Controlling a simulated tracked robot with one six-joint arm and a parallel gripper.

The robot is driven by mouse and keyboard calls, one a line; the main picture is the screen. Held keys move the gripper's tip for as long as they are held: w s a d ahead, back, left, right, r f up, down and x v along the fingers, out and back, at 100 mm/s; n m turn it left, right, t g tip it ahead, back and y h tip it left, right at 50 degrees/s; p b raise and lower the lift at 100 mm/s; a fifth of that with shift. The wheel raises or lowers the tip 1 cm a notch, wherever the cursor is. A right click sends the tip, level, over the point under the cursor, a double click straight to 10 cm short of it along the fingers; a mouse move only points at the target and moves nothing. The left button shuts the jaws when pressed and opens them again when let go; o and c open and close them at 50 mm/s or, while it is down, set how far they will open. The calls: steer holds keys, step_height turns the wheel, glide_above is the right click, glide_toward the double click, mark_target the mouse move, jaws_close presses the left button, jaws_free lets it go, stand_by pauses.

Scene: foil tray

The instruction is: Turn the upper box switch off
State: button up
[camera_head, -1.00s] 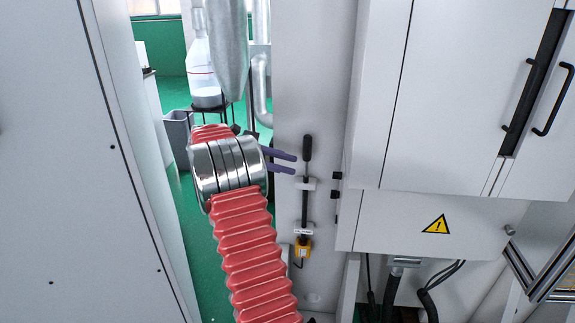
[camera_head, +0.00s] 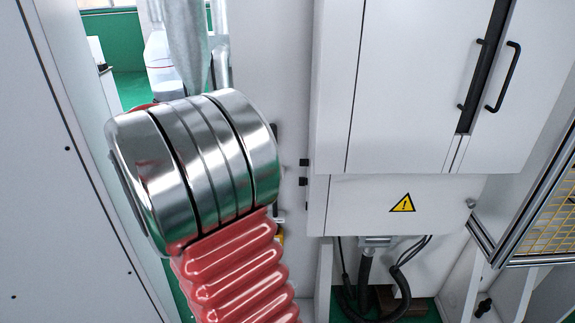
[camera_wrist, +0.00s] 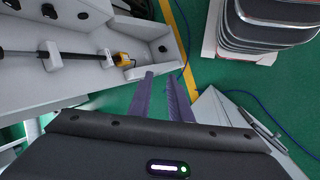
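In the head view, small black switches protrude from the left side of the white wall box, an upper one (camera_head: 304,162) and a lower one (camera_head: 303,181). Their on or off position is too small to tell. In the wrist view, dark knobs (camera_wrist: 48,10) show at the top left, and I cannot tell which is the upper switch. My gripper (camera_wrist: 161,75) shows there with two purple fingers apart and nothing between them. It is over green floor beside the pale panel, clear of the knobs. In the head view my own arm hides the gripper.
A dark rod with a yellow end piece (camera_wrist: 122,59) is clipped to the pale panel. A stack of rounded dark layers (camera_wrist: 270,28) stands at the upper right of the wrist view. The white cabinet (camera_head: 410,80) has black handles; a mesh-panelled frame (camera_head: 548,210) stands right.

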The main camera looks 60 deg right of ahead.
steer(key=s+a+r+t+y, duration=0.1)
steer(key=s+a+r+t, duration=0.1)
steer(key=a, duration=0.7)
steer(key=s+a+r+t+y, duration=0.1)
steer(key=s+a+r+t, duration=0.2)
steer(key=a, duration=0.6)
steer(key=s+a+r+t+y, duration=0.2)
steer(key=s+a, duration=0.4)
steer(key=a, duration=0.3)
steer(key=shift+a+r+n+t, duration=0.3)
steer(key=shift+r+n+t, duration=0.15)
steer(key=shift+t, duration=0.15)
